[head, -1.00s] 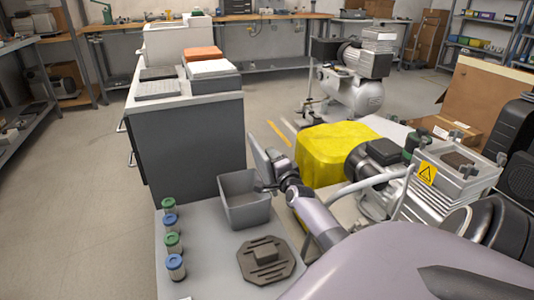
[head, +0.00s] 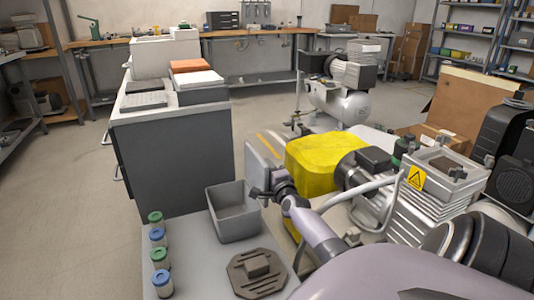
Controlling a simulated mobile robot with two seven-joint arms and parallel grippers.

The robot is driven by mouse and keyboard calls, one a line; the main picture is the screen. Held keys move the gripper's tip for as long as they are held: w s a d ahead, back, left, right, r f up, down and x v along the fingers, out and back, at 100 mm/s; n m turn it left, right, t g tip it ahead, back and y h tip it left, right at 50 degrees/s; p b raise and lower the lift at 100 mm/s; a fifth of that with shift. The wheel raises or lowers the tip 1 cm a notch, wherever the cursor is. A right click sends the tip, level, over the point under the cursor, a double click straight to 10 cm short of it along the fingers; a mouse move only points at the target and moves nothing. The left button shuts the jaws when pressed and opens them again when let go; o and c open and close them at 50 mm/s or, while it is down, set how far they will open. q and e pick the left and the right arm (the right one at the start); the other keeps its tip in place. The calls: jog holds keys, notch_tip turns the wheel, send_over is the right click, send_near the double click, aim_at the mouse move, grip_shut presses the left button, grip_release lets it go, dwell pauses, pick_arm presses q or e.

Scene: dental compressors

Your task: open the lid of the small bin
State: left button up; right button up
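The small bin (head: 233,222) is a grey open-topped box on the light grey bench in the head view. Its inside is visible and looks empty. A grey flat panel, which looks like its lid (head: 261,162), stands raised and tilted at the bin's right side. My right gripper (head: 257,192) is beside the bin's right rim, just below the raised lid. Its fingers are small and dark, and I cannot tell whether they touch the lid or are apart. My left gripper is not in view.
Several small jars with green and blue caps (head: 158,257) line the bench's left edge. A dark octagonal plate (head: 256,274) lies in front of the bin. A grey cabinet (head: 172,160) stands behind. A yellow cover (head: 318,165) and compressor (head: 405,190) are to the right.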

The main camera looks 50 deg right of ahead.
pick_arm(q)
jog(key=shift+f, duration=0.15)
pick_arm(e)
jog(key=shift+o, duration=1.4)
jog(key=shift+s, duration=0.1)
jog(key=shift+s+a+p, duration=0.25)
jog(key=shift+s+p, duration=0.05)
jog(key=shift+p, duration=0.05)
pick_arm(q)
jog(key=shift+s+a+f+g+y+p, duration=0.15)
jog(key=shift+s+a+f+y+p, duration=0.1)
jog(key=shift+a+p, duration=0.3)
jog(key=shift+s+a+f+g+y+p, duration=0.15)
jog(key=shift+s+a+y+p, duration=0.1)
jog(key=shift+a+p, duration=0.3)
pick_arm(e)
jog(key=v, duration=0.6)
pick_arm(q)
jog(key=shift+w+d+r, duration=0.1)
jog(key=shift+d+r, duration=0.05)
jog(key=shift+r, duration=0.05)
pick_arm(e)
jog(key=shift+s, duration=0.15)
